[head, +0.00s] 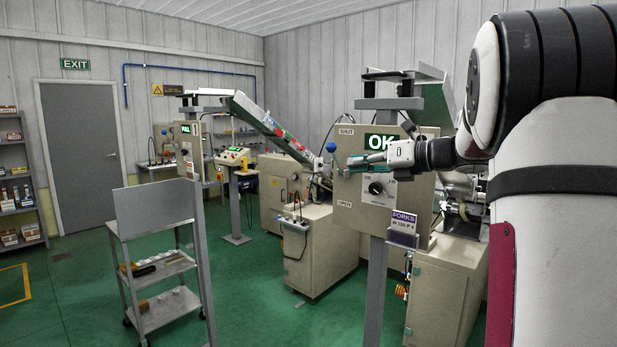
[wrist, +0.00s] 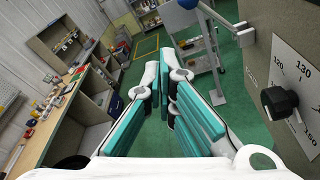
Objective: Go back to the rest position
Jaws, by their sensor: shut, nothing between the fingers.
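My gripper (head: 362,160) is in front of the beige machine panel in the head view, with my arm reaching in from the right. In the wrist view my gripper's teal-padded fingers (wrist: 168,82) are shut with nothing held. The panel (head: 350,207) carries a green OK display (head: 381,142), a black dial (head: 376,188) and SHUT and OPEN labels. A lever with a blue ball knob (head: 331,147) stands at the panel's left edge, close to the fingertips. In the wrist view the dial (wrist: 279,101) is at the right, apart from the fingers.
A grey trolley (head: 160,262) stands at the left front. A machine cabinet (head: 308,250) and a FORKS sign (head: 403,222) stand near the panel. A workbench (wrist: 75,125) lies at the left in the wrist view. Green floor (head: 262,310) is clear between trolley and cabinet.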

